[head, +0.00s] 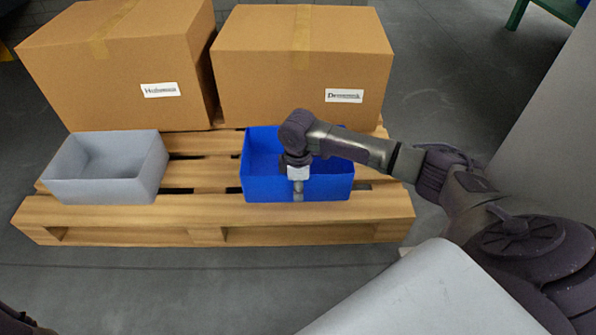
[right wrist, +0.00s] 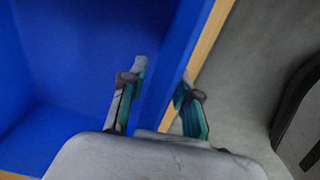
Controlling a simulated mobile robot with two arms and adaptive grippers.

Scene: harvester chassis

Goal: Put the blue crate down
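The blue crate (head: 330,188) is an open-topped box standing on the front of a wooden pallet, level as far as I can see. My right gripper (head: 298,188) points down at its front wall. In the right wrist view, the fingers of my right gripper (right wrist: 163,78) straddle the wall of the blue crate (right wrist: 70,65), one inside and one outside. A strip of background shows between the wall and the outer finger, so the gripper looks open around the wall. My left gripper is not in view; only a dark bit of my left arm shows at the lower left corner.
A grey crate (head: 100,190) stands on the pallet (head: 200,209) to the left, with bare planks between the crates. Two large cardboard boxes, left (head: 115,60) and right (head: 305,50), stand close behind. Grey floor (head: 180,285) in front is clear.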

